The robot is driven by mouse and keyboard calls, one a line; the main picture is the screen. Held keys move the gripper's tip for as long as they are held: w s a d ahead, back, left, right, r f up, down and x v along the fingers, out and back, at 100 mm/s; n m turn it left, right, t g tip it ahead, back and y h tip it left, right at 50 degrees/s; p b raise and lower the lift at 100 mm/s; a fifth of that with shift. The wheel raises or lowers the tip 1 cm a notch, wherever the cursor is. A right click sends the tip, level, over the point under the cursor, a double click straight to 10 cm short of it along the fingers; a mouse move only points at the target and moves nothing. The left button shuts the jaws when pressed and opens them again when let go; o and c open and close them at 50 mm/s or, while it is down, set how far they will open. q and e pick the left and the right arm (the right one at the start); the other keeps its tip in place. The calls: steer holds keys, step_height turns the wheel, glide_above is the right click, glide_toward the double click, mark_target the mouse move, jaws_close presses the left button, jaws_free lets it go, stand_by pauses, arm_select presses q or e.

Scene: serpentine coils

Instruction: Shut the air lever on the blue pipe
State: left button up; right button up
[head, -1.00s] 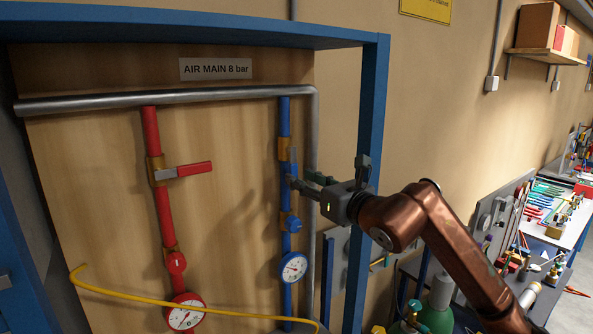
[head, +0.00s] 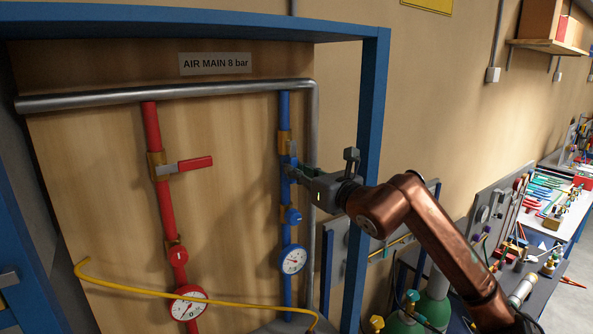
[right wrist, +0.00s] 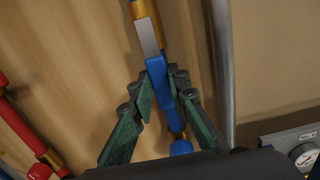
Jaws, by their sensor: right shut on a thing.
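The blue pipe (head: 286,233) runs down the wooden panel below the grey main pipe. Its lever has a grey arm (right wrist: 148,38) and a blue handle (right wrist: 157,76) in the right wrist view. The handle lies roughly along the pipe and hides part of it. My right gripper (head: 293,172) is at the lever in the head view, and its fingers partly hide it. In the right wrist view the fingers (right wrist: 161,93) stand on both sides of the blue handle, shut on it. My left gripper is not in view.
A red pipe (head: 164,207) with a red lever (head: 195,163) sticking out to the right stands to the left. A yellow hose (head: 200,297) crosses low in front. The blue frame post (head: 370,120) is right of the pipe. A blue-rimmed gauge (head: 293,260) sits below the lever.

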jaws_close()
steer(key=shift+w+d+r+n+b, duration=0.2)
steer(key=shift+w+d+n+b, duration=0.2)
steer(key=shift+n, duration=0.75)
steer(key=shift+w+d+r+n+b, duration=0.3)
steer(key=shift+d+n, duration=0.25)
steer(key=shift+n, duration=0.65)
steer(key=shift+w+d+r+n+b, duration=0.1)
steer(key=shift+w+d+n+b, duration=0.25)
steer(key=shift+n, duration=0.8)
steer(key=shift+s+d, duration=0.1)
steer(key=o, duration=0.9)
jaws_free()
steer(key=shift+c, duration=0.2)
